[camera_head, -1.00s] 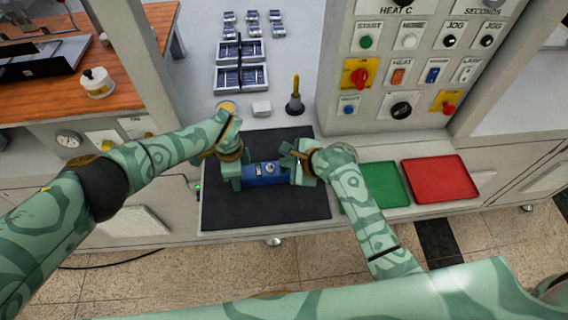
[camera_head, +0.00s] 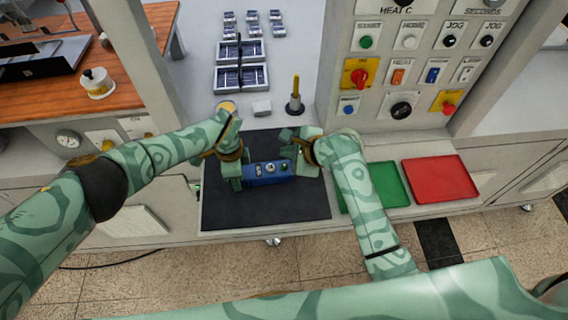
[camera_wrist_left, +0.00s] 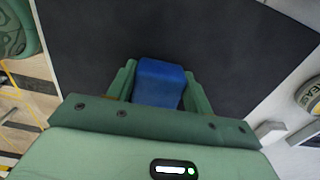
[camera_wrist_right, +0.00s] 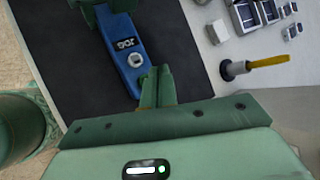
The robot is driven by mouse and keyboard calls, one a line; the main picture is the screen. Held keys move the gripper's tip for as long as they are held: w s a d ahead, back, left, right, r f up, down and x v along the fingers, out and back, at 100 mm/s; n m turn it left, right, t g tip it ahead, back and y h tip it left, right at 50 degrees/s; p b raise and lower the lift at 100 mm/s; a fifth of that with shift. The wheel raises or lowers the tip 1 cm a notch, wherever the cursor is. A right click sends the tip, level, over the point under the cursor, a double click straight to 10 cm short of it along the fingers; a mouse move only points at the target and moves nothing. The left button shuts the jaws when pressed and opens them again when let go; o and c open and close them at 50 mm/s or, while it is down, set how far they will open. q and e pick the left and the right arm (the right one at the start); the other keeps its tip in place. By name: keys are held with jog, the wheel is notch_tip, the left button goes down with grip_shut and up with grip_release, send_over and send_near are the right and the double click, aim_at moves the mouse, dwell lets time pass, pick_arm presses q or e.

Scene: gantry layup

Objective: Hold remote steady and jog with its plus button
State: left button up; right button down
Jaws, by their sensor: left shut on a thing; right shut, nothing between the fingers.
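The blue remote (camera_head: 262,180) is over the dark mat (camera_head: 225,213), with a small label and round buttons on its top face. My left gripper (camera_head: 233,172) is shut on its left end, and the left wrist view shows the blue body (camera_wrist_left: 160,82) between the fingers. My right gripper (camera_head: 296,152) is shut and empty, beside the remote's right end. In the right wrist view its fingers (camera_wrist_right: 155,82) partly hide that end; the JOG label (camera_wrist_right: 124,44) and one pale button (camera_wrist_right: 136,60) show. I cannot tell whether a fingertip touches the remote.
Behind the mat stand a dark holder with a yellow handle (camera_head: 295,95) and a small white block (camera_head: 261,108). A button panel (camera_head: 405,75) rises at back right. A green tray (camera_head: 386,186) and a red tray (camera_head: 439,180) lie right. The mat's front is bare.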

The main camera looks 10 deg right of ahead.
jog(key=shift+r, duration=1.15)
pick_arm(q)
jog(key=o, duration=1.2)
jog(key=shift+o, duration=0.2)
